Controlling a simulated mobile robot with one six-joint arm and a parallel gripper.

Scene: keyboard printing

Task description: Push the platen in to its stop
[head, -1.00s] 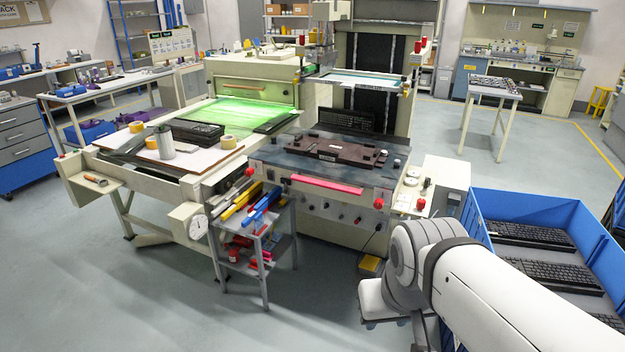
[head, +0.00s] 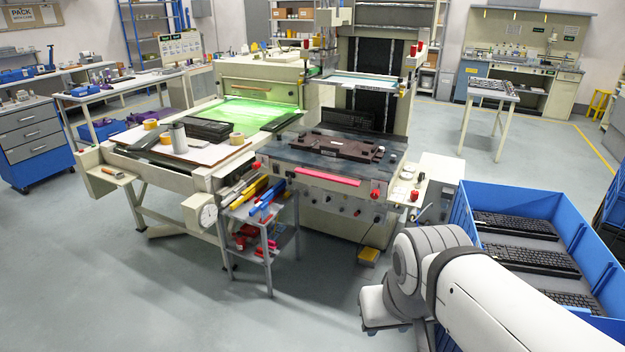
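The platen (head: 285,150) appears to be the dark flat plate on top of the cream printing machine (head: 345,215). A brown fixture (head: 335,147) with small blocks lies on it. A pink-red bar (head: 328,177) runs along the machine's front below the plate. My gripper is not in view.
A grey tool stand (head: 262,215) with coloured tools is close to the machine's front left. A yellow pedal (head: 368,256) is on the floor in front. A blue bin (head: 560,198) with keyboards is at the right. The floor at lower left is clear.

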